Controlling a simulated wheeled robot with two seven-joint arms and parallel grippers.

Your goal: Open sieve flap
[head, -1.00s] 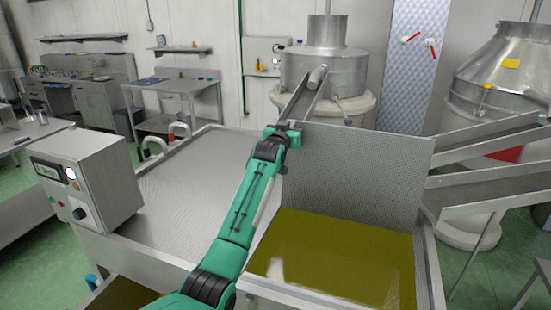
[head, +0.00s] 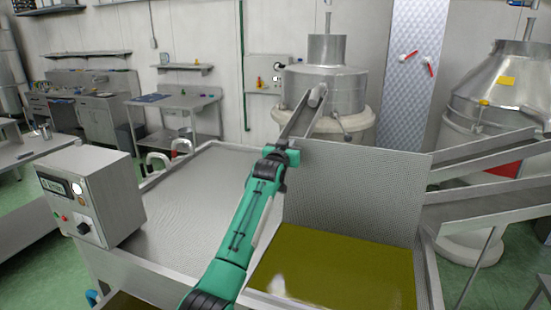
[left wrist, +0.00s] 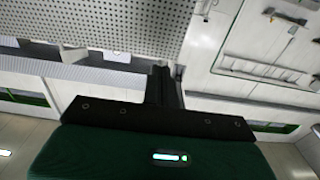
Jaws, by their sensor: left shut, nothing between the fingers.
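The sieve flap (head: 355,195) is a perforated metal panel. It stands up at the back of the right-hand tank opening, with olive-green liquid (head: 335,268) in front of and below it. My left gripper (head: 288,155) is at the flap's upper left corner; its fingers are mostly hidden in the head view, so I cannot tell if they touch the flap. In the left wrist view the fingers (left wrist: 165,88) are shut with nothing between them, and perforated sheet (left wrist: 115,22) fills the upper left. My right gripper is in neither view.
A flat perforated cover (head: 190,205) lies left of my arm. A control box (head: 90,195) stands at the tank's left edge. Metal chutes (head: 490,155) come in from the right. A steel mill drum (head: 325,92) stands behind the tank.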

